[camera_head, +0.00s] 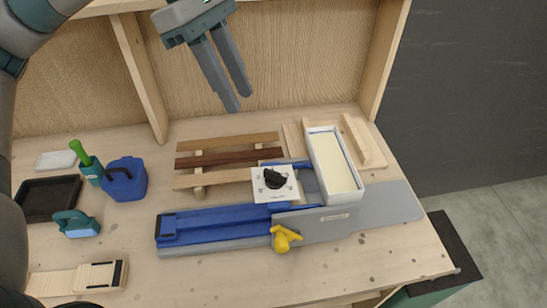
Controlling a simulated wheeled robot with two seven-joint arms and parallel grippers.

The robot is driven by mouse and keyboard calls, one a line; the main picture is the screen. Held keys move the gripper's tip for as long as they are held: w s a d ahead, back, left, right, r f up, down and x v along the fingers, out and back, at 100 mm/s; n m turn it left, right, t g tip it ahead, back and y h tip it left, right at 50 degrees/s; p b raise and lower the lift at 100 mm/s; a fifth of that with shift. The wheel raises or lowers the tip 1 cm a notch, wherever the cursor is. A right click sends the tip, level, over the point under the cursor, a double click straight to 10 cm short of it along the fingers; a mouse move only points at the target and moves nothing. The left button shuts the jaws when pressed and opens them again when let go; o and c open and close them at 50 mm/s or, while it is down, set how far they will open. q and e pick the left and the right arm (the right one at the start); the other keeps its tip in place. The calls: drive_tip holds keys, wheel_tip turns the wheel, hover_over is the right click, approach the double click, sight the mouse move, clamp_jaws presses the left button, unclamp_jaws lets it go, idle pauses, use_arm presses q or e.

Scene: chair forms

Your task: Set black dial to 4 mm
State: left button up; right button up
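The black dial (274,178) sits on a white square plate (287,194) on top of the blue and grey machine (225,222). The dial's pointer and the plate's markings are too small to read. My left gripper (240,101) hangs high, above and a little left of the dial in the picture. Its two long grey fingers are apart with nothing between them. It is clear of the dial. My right gripper is not in view.
A yellow knob (284,238) is on the machine's front, and a long white box (337,163) stands beside the dial. Wooden slats (228,157) lie behind. A blue jug (125,179), green-handled brush pot (90,169) and dark tray (48,198) stand left. The bench's front right is clear.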

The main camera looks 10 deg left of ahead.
use_arm(q)
drive_tip(key=p, duration=0.6)
approach(275, 172)
drive_tip(key=x, duration=0.7)
drive_tip(key=shift+s+d+f, duration=0.1)
drive_tip(key=shift+d+f, duration=0.1)
drive_tip(key=shift+f, duration=0.35)
drive_tip(key=shift+c, duration=0.7)
clamp_jaws()
